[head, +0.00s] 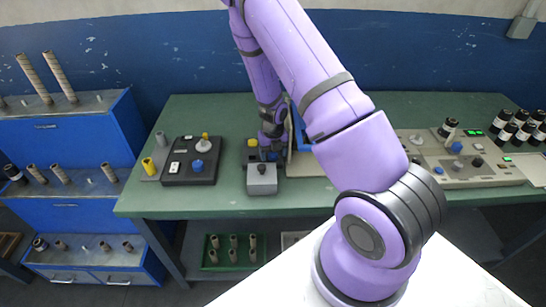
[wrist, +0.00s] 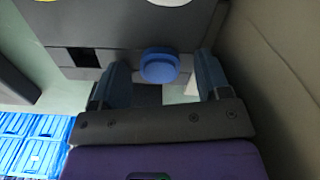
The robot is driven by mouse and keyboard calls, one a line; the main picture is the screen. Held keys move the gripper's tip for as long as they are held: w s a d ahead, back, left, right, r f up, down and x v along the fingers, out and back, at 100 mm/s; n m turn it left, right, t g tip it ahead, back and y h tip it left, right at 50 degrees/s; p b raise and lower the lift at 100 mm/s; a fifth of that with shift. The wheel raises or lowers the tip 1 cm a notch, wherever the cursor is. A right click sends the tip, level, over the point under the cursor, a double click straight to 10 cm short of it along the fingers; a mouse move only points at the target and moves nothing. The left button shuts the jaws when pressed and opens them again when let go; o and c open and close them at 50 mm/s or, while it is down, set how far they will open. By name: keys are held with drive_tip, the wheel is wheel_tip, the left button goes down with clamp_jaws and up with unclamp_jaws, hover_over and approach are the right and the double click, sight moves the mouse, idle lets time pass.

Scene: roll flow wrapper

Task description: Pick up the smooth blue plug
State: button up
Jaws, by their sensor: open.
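In the wrist view, a smooth blue plug (wrist: 160,66) with a rounded face stands out from a grey block (wrist: 105,35). My gripper (wrist: 162,72) is open, with one finger on each side of the plug as seen in this view. I cannot tell whether the fingers reach far enough to be around it, and no contact shows. In the head view, my gripper (head: 270,150) is low over the green bench, just behind a small grey box (head: 262,180). My arm partly hides that spot, and I cannot make out the plug there.
A black panel (head: 190,172) with knobs stands left of my gripper on the bench (head: 320,200). A beige upright wall (wrist: 280,60) is close on the right in the wrist view. A control console (head: 480,172) and black-capped bottles (head: 515,130) stand at the right.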

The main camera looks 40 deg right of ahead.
drive_tip(key=c, duration=1)
drive_tip(key=shift+r, duration=0.1)
